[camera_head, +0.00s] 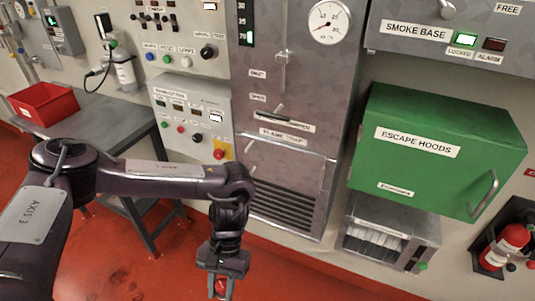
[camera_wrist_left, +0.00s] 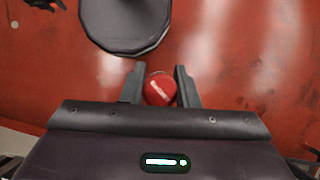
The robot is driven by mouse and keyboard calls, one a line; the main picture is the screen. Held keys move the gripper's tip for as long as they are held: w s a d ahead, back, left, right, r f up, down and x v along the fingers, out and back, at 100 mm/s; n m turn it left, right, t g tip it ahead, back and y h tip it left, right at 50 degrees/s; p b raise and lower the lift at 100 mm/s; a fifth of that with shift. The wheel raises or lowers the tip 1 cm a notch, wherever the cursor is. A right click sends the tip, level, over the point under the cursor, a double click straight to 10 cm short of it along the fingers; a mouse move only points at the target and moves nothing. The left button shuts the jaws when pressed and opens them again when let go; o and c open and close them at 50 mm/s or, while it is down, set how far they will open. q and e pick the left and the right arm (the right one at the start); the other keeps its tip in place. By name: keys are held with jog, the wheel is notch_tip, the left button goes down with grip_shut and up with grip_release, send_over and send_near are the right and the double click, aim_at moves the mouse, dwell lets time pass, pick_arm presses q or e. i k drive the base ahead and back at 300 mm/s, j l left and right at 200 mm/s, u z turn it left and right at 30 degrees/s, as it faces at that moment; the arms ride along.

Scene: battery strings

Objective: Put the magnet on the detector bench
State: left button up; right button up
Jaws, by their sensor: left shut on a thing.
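My left gripper (camera_head: 222,284) hangs low in front of the flame trap cabinet, pointing down. It is shut on a small red object with a pale label, which I take to be the magnet (camera_head: 219,288). In the left wrist view the magnet (camera_wrist_left: 160,88) sits between the two dark fingers (camera_wrist_left: 160,86), above the red floor. The label is too small to read. A grey bench (camera_head: 98,108) stands at the left against the wall, apart from the gripper. I see no label naming it the detector bench. My right gripper is not in view.
A red bin (camera_head: 44,103) stands on the bench's left part; the bench top right of it is mostly clear. Control panels (camera_head: 192,117) and the flame trap cabinet (camera_head: 290,155) line the wall. The green escape hoods box (camera_head: 430,150) juts out at right.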

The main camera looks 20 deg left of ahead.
aim_at(96, 119)
jog(key=i+j, duration=0.1)
jog(key=j, duration=0.3)
jog(key=i+j+u, duration=0.1)
jog(key=j, duration=0.3)
jog(key=i+j, duration=0.15)
jog(key=j, duration=0.25)
jog(key=i+j+u, duration=0.1)
jog(key=j, duration=0.25)
jog(key=i+j, duration=0.2)
jog(key=j, duration=0.2)
jog(key=i+j+u, duration=0.1)
jog(key=j, duration=0.25)
jog(key=i+j, duration=0.2)
jog(key=j, duration=0.2)
jog(key=u, duration=0.05)
